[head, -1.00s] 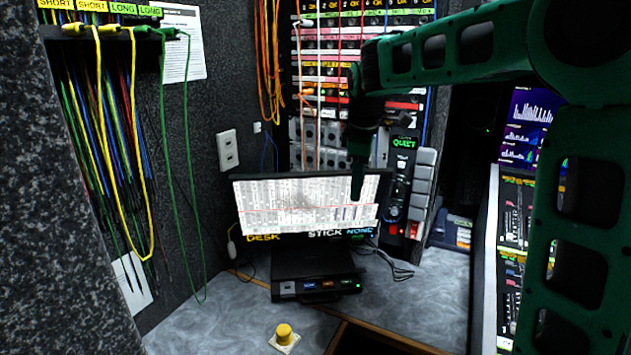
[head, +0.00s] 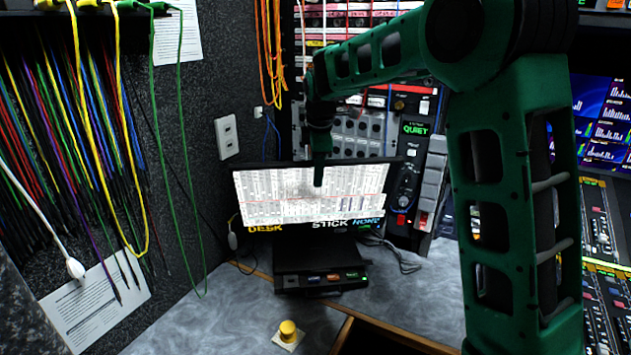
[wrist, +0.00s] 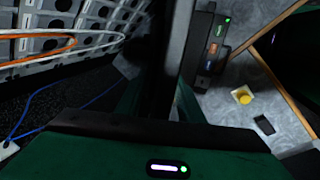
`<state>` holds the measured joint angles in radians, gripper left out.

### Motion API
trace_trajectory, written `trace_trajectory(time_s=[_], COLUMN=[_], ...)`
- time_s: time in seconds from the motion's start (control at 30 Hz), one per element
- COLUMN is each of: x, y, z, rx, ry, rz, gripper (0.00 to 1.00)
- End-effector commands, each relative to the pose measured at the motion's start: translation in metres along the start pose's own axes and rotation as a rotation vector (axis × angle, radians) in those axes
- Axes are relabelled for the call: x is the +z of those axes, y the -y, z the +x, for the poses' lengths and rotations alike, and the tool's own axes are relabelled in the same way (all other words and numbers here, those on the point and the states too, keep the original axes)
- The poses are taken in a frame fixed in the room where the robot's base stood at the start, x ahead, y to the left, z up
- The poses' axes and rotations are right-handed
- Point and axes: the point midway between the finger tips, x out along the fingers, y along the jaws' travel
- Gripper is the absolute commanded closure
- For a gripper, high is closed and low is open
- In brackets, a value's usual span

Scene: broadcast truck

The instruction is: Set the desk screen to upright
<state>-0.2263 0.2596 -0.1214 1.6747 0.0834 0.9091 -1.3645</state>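The desk screen (head: 280,196) is a thin black-framed panel with a lit white display, standing above the desk at the back. Its top edge looks wider than its bottom edge; its exact tilt is hard to judge. My gripper (head: 319,178) reaches down over the middle of its top edge, with one finger in front of the display. In the wrist view the screen (wrist: 160,60) shows nearly edge-on as a dark band between my two green fingers. The fingers are apart with the screen between them; I cannot tell whether both press on it.
A black box with small lit labels (head: 322,280) sits below the screen. A yellow button (head: 288,330) is on the grey desk (head: 220,315). Patch cables hang on the left wall. A rack with a QUIET sign (head: 415,128) stands behind, and a mixing console (head: 605,240) is at right.

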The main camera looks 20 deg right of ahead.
Motion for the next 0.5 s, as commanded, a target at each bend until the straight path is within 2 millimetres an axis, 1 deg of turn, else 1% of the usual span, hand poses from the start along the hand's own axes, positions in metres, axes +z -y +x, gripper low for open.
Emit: trace_trajectory(time_s=[0.03, 0.1, 0.2, 0.33, 0.5], x=[0.003, 0.005, 0.007, 0.009, 0.011], y=[0.000, 0.000, -0.001, -0.001, -0.001], z=[0.008, 0.016, 0.024, 0.029, 0.030], rx=[-0.002, -0.002, -0.001, 0.000, 0.001], ry=[0.002, 0.003, 0.004, 0.004, 0.005], rz=[0.005, 0.008, 0.012, 0.015, 0.018], gripper=[0.66, 0.66, 0.66, 0.66, 0.66])
